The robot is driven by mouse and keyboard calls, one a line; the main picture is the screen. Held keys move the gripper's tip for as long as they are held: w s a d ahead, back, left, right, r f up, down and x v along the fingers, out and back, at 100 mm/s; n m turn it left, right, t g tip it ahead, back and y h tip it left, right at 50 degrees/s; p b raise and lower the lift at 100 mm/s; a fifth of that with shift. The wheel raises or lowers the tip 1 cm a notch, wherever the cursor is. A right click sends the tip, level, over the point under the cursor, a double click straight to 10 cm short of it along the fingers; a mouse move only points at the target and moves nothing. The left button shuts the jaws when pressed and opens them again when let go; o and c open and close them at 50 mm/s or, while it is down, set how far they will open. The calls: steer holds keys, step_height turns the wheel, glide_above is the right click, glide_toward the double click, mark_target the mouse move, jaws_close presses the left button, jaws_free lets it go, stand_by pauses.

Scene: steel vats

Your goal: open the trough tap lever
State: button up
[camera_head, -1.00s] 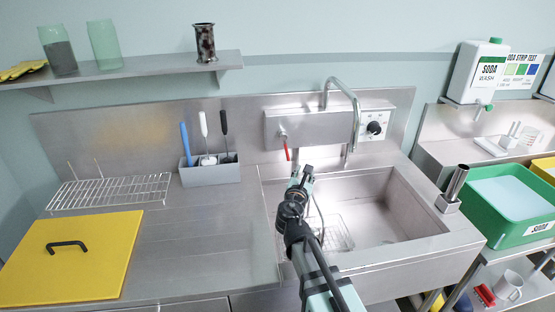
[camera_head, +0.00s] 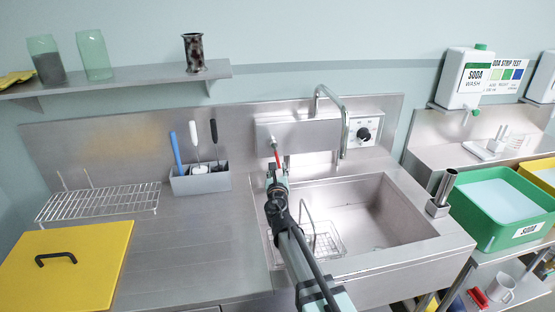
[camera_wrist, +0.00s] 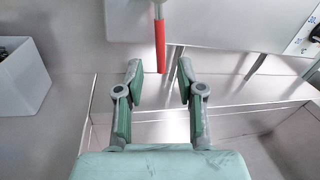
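The trough tap lever (camera_head: 276,157) has a red handle and hangs down from a valve on the left of the steel panel behind the trough. In the wrist view the red lever (camera_wrist: 160,46) points down, just beyond my fingertips and between them sideways. My gripper (camera_wrist: 158,84) is open and empty, with a gap on both sides of the lever's line. In the head view my gripper (camera_head: 277,176) is just below the lever, and I cannot tell there whether they touch. The trough (camera_head: 375,215) is a steel basin with a curved spout (camera_head: 345,115) above it.
A grey caddy (camera_head: 200,181) with brushes stands left of the lever. A dial (camera_head: 364,133) sits right on the panel. A wire rack (camera_head: 325,243) lies in the trough.

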mark_target(277, 160)
steer(key=w, duration=0.7)
steer(key=shift+a+p, duration=0.35)
steer(key=shift+p, duration=0.05)
jaws_close()
